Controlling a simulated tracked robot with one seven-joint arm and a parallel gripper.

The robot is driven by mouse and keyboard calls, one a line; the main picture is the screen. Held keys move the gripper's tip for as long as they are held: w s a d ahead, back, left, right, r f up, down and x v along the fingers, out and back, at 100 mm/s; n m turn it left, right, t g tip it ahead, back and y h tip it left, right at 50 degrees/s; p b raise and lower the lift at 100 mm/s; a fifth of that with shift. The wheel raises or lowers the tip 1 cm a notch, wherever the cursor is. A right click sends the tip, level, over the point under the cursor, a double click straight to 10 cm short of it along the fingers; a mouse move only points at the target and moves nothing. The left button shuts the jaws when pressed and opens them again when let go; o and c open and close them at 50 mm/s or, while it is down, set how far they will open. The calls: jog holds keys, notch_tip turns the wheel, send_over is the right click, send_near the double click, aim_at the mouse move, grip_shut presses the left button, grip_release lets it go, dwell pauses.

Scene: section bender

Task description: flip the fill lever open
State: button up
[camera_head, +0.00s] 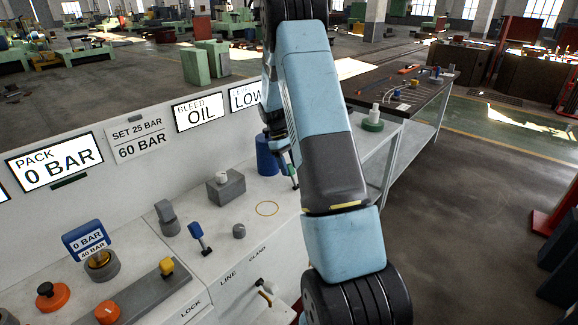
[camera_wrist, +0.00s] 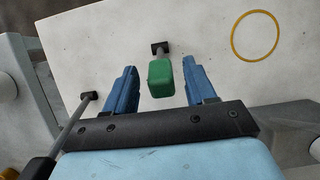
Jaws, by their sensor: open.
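A lever with a green grip (camera_wrist: 160,78) stands on the white bench top, on a short dark stem with a black base, in the wrist view. I take it for the fill lever; no label for it is readable. My gripper (camera_wrist: 160,70) is open, with one blue finger on each side of the green grip. Gaps show on both sides, so neither finger appears to touch it. In the head view a bit of green (camera_head: 287,170) shows by my gripper, largely hidden behind my arm.
A blue cylinder (camera_head: 267,155) stands close by. A yellow ring (camera_head: 267,202) marks the bench in front. A grey block (camera_head: 226,189) and a blue-handled lever (camera_head: 197,232) are to the left. A sign panel reading OIL (camera_head: 201,113) rises behind.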

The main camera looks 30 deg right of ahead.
grip_shut()
dwell(0.6)
